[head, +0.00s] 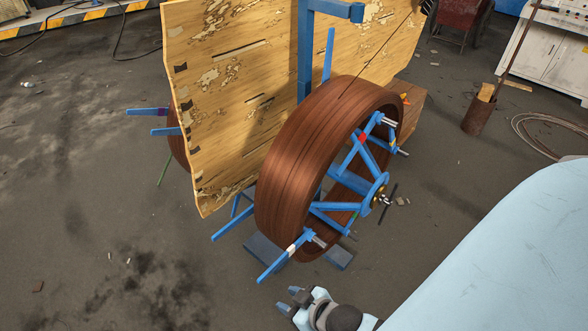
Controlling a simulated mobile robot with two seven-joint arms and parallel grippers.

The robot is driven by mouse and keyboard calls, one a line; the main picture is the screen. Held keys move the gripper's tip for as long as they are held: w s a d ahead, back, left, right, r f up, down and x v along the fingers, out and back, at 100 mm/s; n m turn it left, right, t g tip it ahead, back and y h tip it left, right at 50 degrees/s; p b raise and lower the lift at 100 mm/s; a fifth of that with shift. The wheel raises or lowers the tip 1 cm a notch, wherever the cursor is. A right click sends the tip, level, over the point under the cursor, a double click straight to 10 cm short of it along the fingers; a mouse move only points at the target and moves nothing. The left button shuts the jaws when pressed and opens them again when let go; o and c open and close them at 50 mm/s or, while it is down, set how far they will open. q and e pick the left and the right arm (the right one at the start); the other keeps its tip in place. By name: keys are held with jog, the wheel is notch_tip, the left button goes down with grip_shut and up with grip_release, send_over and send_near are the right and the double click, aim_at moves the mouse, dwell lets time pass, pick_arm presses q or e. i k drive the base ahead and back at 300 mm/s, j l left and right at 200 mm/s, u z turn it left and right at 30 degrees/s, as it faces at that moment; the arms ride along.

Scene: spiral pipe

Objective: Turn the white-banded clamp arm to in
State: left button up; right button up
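The white-banded clamp arm (273,265) is a blue bar at the lower front of a brown spiral pipe wheel (283,165). A white band (291,248) crosses it near its inner end. The bar slants down and left, and its free end sticks out past the near rim. My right gripper (288,299) is at the bottom of the view, below and right of the bar's free end. Its two fingers are apart with nothing seen between them, and it does not appear to touch the bar. My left gripper is not in view.
Other blue clamp arms and a hub (376,192) sit inside the wheel, one with a red band (361,137). A worn yellow board (225,90) stands behind. A rusty can (478,116) and coiled cable (550,135) lie right. The floor at lower left is mostly clear.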

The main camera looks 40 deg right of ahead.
aim_at(292, 250)
jog(key=i+j+z, duration=0.1)
jog(key=j+z, duration=0.15)
jog(key=z, duration=0.15)
jog(key=j+z, duration=0.25)
jog(key=z, duration=0.15)
jog(key=i+j+z, duration=0.1)
jog(key=j+z, duration=1.15)
jog(key=j, duration=0.2)
